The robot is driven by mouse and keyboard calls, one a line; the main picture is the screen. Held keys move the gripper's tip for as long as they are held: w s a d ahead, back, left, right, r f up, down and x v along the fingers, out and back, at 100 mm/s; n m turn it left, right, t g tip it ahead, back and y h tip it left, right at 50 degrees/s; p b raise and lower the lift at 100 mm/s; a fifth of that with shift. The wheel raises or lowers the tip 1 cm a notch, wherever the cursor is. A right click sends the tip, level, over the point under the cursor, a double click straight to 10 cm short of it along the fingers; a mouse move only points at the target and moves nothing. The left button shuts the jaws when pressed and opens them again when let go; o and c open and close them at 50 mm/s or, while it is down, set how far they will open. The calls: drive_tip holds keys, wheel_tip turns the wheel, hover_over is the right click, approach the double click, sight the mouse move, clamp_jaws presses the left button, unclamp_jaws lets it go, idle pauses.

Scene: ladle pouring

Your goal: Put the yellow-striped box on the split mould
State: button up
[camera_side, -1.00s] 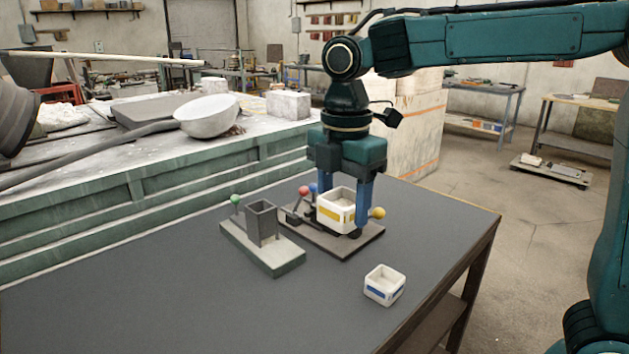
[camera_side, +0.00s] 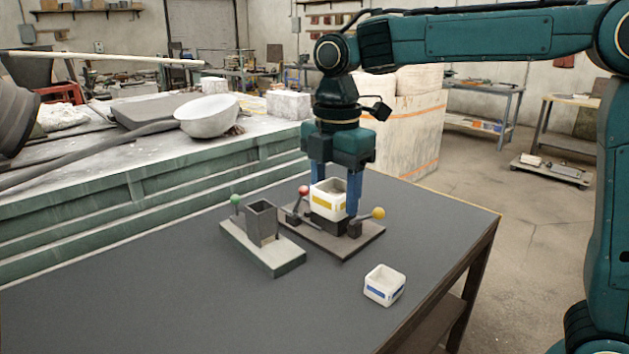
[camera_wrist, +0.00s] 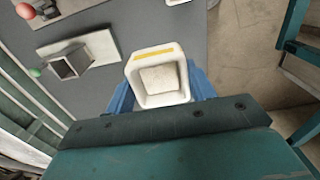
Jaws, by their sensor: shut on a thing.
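The yellow-striped box (camera_side: 328,202) is a white, open-topped box with a yellow band. My gripper (camera_side: 337,198) is shut on it, with blue fingers on either side. The box is upright over the dark block of the split mould (camera_side: 345,246), a flat grey plate with red-balled and yellow-balled levers. I cannot tell whether the box touches the block or hangs just above it. In the wrist view the box (camera_wrist: 160,54) looks empty and sits between my fingers, hiding what is under it.
A pale plate with a grey square tube (camera_side: 262,222) and a green-balled pin (camera_side: 236,200) stands to the left. A white box with a blue stripe (camera_side: 384,286) stands near the front right. The table's front left is clear.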

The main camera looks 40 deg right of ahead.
drive_tip(key=w+d+f, duration=0.4)
drive_tip(key=w+d, duration=0.4)
drive_tip(key=d, duration=0.1)
drive_tip(key=w+d+f, duration=0.4)
drive_tip(key=w+d, duration=0.4)
drive_tip(key=d, duration=0.1)
drive_tip(key=shift+w+d+f, duration=0.15)
drive_tip(key=shift+w+f, duration=0.2)
drive_tip(key=shift+f, duration=0.15)
drive_tip(key=shift+f, duration=1.85)
drive_tip(key=shift+f, duration=0.15)
drive_tip(key=o, duration=1)
